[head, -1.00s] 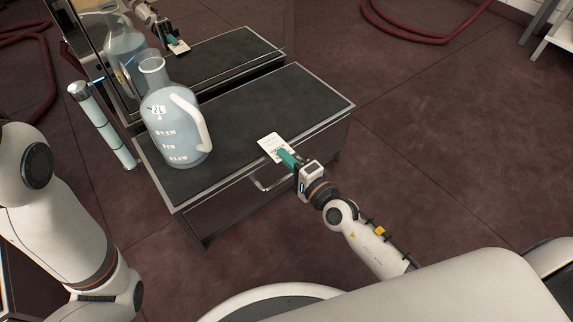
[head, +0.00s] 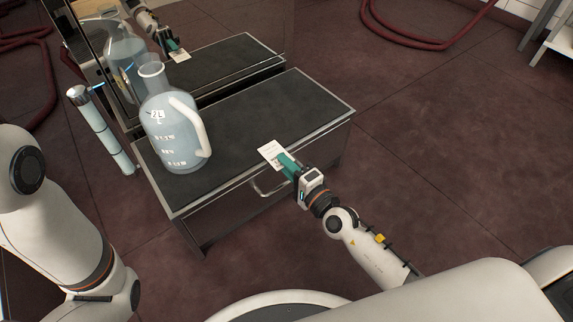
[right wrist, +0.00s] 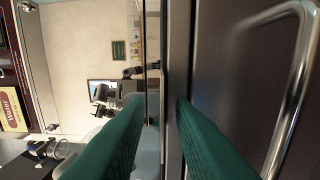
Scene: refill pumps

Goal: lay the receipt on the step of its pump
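The receipt (head: 270,153), a small white slip with dark print, is at the front edge of the dark step (head: 235,122), lying flat over its top. I cannot tell whether all of it touches the step. My right gripper (head: 284,163) is at the receipt's near end, with teal fingers spread apart; they cover that end. In the right wrist view the fingers (right wrist: 163,95) stand clearly apart, one on each side of the step's metal front edge (right wrist: 176,60). My left gripper is out of view; only my left arm shows at the left.
A large clear 2L jug (head: 165,128) with a handle stands on the step's left half. A pale upright cylinder (head: 103,132) is left of it. A reflective panel stands behind the step. A metal handle (head: 268,190) is on the step's front. The step's right half is clear.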

